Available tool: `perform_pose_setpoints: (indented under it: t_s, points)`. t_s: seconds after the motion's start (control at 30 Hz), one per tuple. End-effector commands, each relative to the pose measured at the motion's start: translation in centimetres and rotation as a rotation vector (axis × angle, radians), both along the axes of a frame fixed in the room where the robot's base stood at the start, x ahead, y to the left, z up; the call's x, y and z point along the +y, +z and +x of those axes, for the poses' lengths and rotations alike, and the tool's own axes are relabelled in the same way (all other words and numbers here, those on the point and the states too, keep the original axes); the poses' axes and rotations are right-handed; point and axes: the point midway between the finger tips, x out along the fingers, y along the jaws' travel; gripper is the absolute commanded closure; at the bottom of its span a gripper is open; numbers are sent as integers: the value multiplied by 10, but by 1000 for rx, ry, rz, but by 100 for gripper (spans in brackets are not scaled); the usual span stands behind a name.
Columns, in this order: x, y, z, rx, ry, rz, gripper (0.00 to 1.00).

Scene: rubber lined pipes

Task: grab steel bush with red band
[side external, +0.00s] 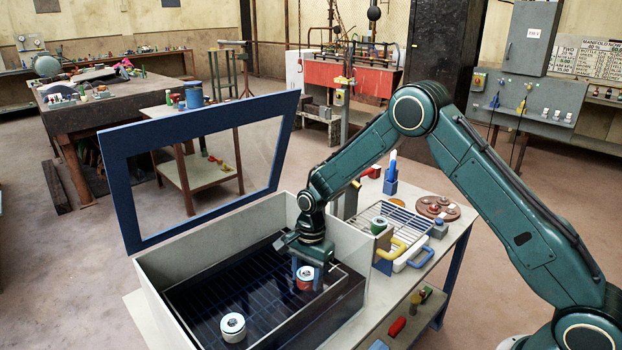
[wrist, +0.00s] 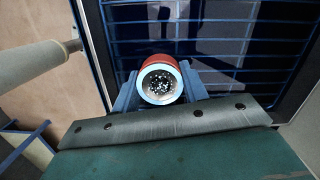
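The steel bush with the red band (side external: 305,280) is in the dark lined tray of the open box, towards its right side. In the wrist view the bush (wrist: 160,80) shows its pale ring end and speckled bore, with the red band behind. My gripper (side external: 307,272) points down at it. In the wrist view the blue fingers (wrist: 159,88) lie on either side of the bush, very close to it. I cannot tell whether they press on it, or whether it rests on the tray floor. A second white bush with a dark centre (side external: 232,326) stands at the tray's front left.
The box's pale walls (side external: 190,240) surround the tray, and its blue-framed clear lid (side external: 115,190) stands open at the back left. A wire rack (side external: 392,218) with a green-banded bush (side external: 378,226) and yellow and blue handles are just right of the box.

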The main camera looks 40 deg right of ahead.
Motion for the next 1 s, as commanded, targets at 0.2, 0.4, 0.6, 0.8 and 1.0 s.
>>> perform_pose_setpoints:
  t_s: [0.2,0.4,0.6,0.8,1.0]
  points:
    - [0,1,1,-2,0,0,88]
    - [0,2,1,-2,0,0,88]
    - [0,14,1,-4,1,1,88]
    - [0,40,1,-6,0,1,88]
    - [0,80,2,-7,-1,0,88]
